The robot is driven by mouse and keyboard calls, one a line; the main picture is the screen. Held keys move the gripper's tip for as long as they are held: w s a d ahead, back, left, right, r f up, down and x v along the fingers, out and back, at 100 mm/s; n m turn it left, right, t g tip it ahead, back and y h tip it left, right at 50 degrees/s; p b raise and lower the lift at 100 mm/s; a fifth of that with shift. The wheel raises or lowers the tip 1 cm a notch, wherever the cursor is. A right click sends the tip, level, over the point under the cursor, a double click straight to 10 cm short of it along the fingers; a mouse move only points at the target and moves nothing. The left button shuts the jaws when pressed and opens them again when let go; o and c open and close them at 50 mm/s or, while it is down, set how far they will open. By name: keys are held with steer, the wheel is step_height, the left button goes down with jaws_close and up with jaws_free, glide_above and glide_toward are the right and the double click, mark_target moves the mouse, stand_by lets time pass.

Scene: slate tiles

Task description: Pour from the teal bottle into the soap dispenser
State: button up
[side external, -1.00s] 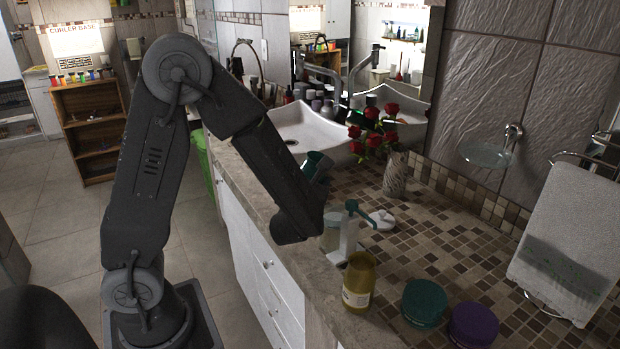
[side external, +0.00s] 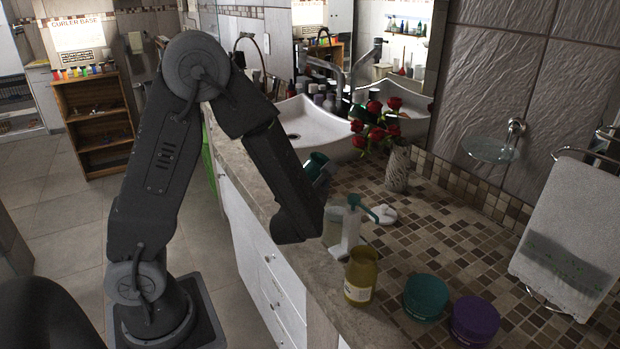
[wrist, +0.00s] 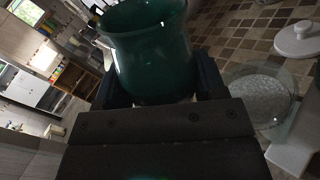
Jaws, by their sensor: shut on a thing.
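The teal bottle (side external: 317,163) shows partly behind my forearm in the side external view. It fills the top middle of the wrist view (wrist: 150,50), tilted. My gripper (wrist: 160,88) is shut on it, one dark finger on each side. In the side view the arm mostly hides the fingers. The bottle is above the counter, near a clear vessel (wrist: 262,88) with pale contents. Beside that vessel stands a white body with a teal pump spout (side external: 352,225), which looks like the soap dispenser. I cannot tell whether vessel and pump are one piece. No flow is visible.
A white lid (side external: 383,214) lies beside the vessel. A yellow bottle (side external: 360,275), a teal jar (side external: 425,298) and a purple jar (side external: 473,320) stand at the front. A vase of roses (side external: 397,170) and a white basin (side external: 310,125) are behind.

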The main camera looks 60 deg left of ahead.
steer(key=shift+s+a+f+m, duration=0.15)
steer(key=shift+f+m, duration=0.4)
steer(key=shift+m, duration=0.15)
steer(key=shift+s+a+f+m, duration=0.15)
steer(key=shift+f+m, duration=0.05)
steer(key=shift+m, duration=0.5)
steer(key=shift+s+a+m, duration=0.15)
steer(key=shift+m, duration=0.95)
steer(key=m, duration=0.3)
steer(key=shift+s+r, duration=0.1)
steer(key=shift+r, duration=0.25)
steer(key=shift+r+m, duration=0.2)
steer(key=shift+m, duration=0.45)
steer(key=shift+r+m, duration=0.2)
steer(key=shift+m, duration=0.45)
